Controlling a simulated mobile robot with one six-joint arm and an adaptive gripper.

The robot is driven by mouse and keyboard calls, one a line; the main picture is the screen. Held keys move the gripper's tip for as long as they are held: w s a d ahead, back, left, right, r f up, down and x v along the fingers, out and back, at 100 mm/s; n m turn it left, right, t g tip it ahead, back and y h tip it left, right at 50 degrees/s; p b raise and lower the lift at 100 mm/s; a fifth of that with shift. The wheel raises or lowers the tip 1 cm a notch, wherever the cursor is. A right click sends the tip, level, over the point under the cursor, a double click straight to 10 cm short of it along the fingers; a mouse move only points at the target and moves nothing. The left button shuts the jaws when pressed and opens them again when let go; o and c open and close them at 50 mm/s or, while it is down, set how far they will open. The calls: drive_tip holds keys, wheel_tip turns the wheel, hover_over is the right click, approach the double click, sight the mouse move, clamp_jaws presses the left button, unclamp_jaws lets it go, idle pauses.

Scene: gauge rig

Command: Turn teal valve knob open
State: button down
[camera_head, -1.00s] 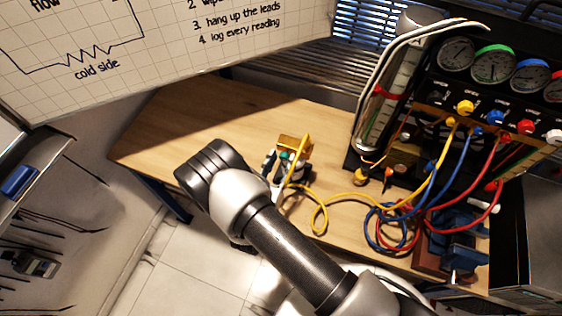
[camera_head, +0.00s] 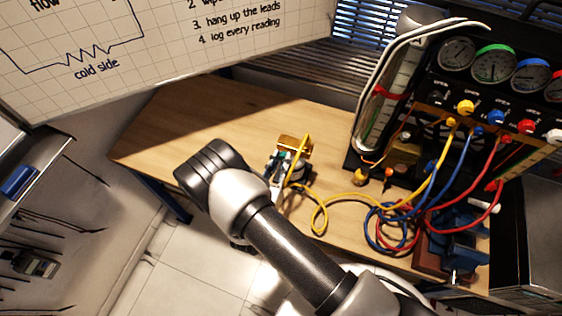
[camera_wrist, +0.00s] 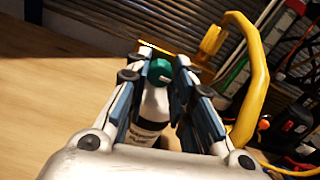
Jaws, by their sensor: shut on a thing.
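The teal valve knob (camera_wrist: 158,73) shows in the wrist view, with a pale mark on its face. In the head view my gripper (camera_head: 282,172) is at the small brass-coloured fixture (camera_head: 294,143) on the wooden bench. My wrist and fingers largely hide the knob there.
A yellow hose (camera_head: 320,215) loops from the fixture towards the gauge panel (camera_head: 493,68). Blue and red hoses (camera_head: 375,238) coil on the bench (camera_head: 190,120) at right. A tall tube (camera_head: 378,105) stands behind. The bench's left part is clear.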

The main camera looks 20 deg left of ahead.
drive_tip(key=n+b, duration=0.2)
drive_tip(key=n, duration=0.2)
drive_tip(key=shift+f, duration=0.1)
drive_tip(key=n+b, duration=0.1)
drive_tip(key=n, duration=0.3)
drive_tip(key=shift+n, duration=0.3)
drive_tip(key=n+b, duration=0.1)
drive_tip(key=n, duration=0.3)
drive_tip(key=shift+n, duration=2.5)
drive_tip(key=c, duration=1.4)
unclamp_jaws()
drive_tip(key=shift+o, duration=0.2)
